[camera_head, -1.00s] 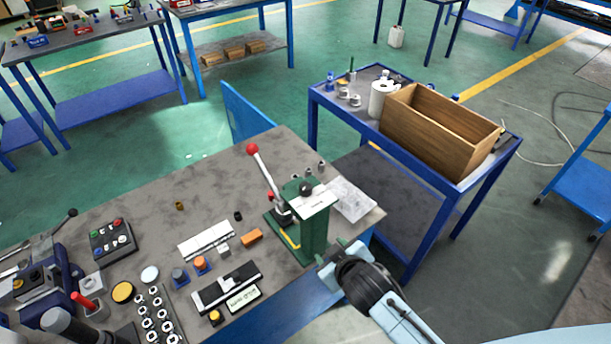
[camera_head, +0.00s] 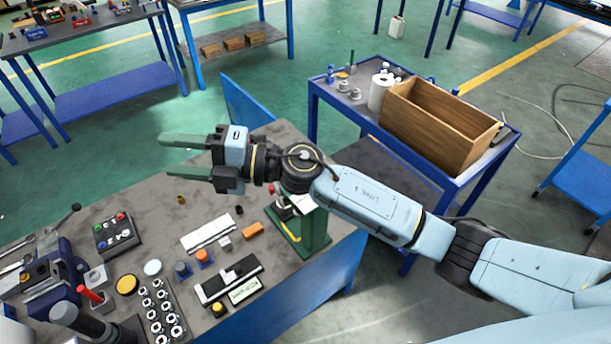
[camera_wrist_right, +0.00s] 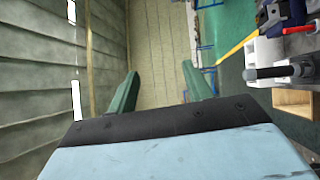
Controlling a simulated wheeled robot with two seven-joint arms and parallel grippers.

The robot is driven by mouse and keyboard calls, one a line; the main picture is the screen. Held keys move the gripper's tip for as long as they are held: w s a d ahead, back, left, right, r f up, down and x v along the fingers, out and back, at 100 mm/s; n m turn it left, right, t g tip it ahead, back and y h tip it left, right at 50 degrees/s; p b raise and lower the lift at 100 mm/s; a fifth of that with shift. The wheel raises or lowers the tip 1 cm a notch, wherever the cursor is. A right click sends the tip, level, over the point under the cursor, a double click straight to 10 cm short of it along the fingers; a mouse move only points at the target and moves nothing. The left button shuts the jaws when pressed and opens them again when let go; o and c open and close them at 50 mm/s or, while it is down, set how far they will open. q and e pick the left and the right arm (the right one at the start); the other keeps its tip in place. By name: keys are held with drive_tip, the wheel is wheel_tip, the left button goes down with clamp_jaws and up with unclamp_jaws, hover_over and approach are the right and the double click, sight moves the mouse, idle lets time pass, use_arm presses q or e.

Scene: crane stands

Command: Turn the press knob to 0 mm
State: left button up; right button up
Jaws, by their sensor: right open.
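The green press (camera_head: 313,232) stands on the grey workbench, largely covered by my right arm in the head view. My right gripper (camera_head: 170,154) is open and empty, held above the bench and pointing left, past the press. In the right wrist view the two green fingers (camera_wrist_right: 161,86) are spread with nothing between them. My left gripper does not show.
On the bench (camera_head: 160,215) lie a button box (camera_head: 115,231), a white block (camera_head: 208,234), an orange block (camera_head: 253,230) and a digital gauge (camera_head: 243,290). A blue vise (camera_head: 50,275) stands at the left. A side table holds a wooden box (camera_head: 437,130).

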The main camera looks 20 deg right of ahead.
drive_tip(key=d+f+n+g+h, duration=0.4)
drive_tip(key=f+n+g+h, duration=0.3)
drive_tip(key=n+h, duration=0.1)
drive_tip(key=w+d+t+h, duration=0.1)
drive_tip(key=w+d+h, duration=0.4)
drive_tip(key=d, duration=0.4)
drive_tip(key=w+d+h, duration=0.2)
drive_tip(key=d+h, duration=0.4)
drive_tip(key=d, duration=0.3)
drive_tip(key=f, duration=0.4)
drive_tip(key=f+p, duration=0.1)
drive_tip(key=f, duration=0.4)
drive_tip(key=f+p, duration=0.1)
drive_tip(key=f, duration=0.3)
drive_tip(key=shift+w+d+f, duration=0.15)
drive_tip(key=shift+d+f, duration=0.05)
drive_tip(key=shift+d, duration=0.1)
drive_tip(key=c, duration=1)
drive_tip(key=shift+o, duration=0.2)
